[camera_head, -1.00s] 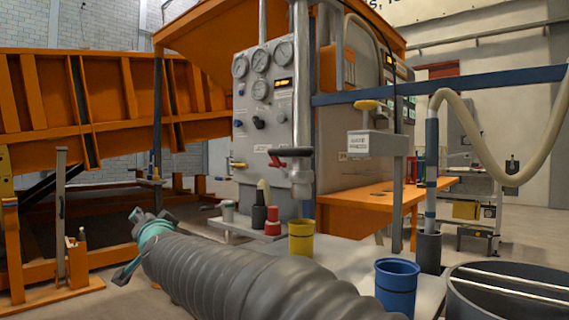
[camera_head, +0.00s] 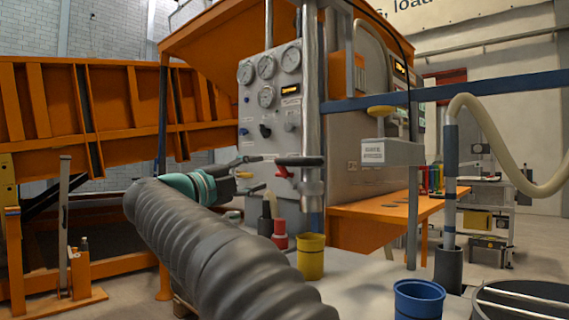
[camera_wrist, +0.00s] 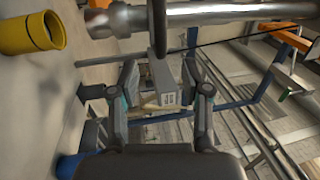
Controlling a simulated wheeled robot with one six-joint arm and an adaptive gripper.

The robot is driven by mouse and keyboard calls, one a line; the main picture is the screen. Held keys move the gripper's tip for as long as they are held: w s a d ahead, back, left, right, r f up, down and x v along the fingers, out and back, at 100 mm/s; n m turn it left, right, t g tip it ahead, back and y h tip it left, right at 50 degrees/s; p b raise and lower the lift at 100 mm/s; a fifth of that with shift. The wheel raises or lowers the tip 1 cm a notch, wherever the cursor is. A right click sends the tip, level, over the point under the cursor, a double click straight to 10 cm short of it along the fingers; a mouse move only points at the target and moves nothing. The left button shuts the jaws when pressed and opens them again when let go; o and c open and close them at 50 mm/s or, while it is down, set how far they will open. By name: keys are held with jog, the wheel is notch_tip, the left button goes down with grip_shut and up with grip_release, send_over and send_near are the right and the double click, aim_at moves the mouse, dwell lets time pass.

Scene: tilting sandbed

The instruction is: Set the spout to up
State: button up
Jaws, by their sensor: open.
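A bright metal pipe (camera_head: 311,100) runs down the front of the grey gauge panel. Near its lower end a dark bar-like part (camera_head: 300,161) crosses it, seen edge-on, with a red part (camera_head: 283,172) beside it. I cannot tell for sure which part is the spout. My gripper (camera_head: 251,174) is open and empty, left of the pipe's lower end and in front of the panel. In the wrist view my gripper (camera_wrist: 160,88) shows its two fingers apart. The pipe (camera_wrist: 225,15) and the dark part (camera_wrist: 160,28) lie at the top, beyond the fingers.
A yellow cup (camera_head: 310,258), a red fitting (camera_head: 280,236) and a blue cup (camera_head: 418,298) stand on the grey bench. A labelled box (camera_head: 388,152) with a yellow knob hangs right of the pipe. A blue rail (camera_head: 480,90) crosses at the right.

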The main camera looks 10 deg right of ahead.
aim_at(290, 163)
jog(key=p+x, duration=0.1)
jog(key=x, duration=1.2)
jog(key=shift+w, duration=0.1)
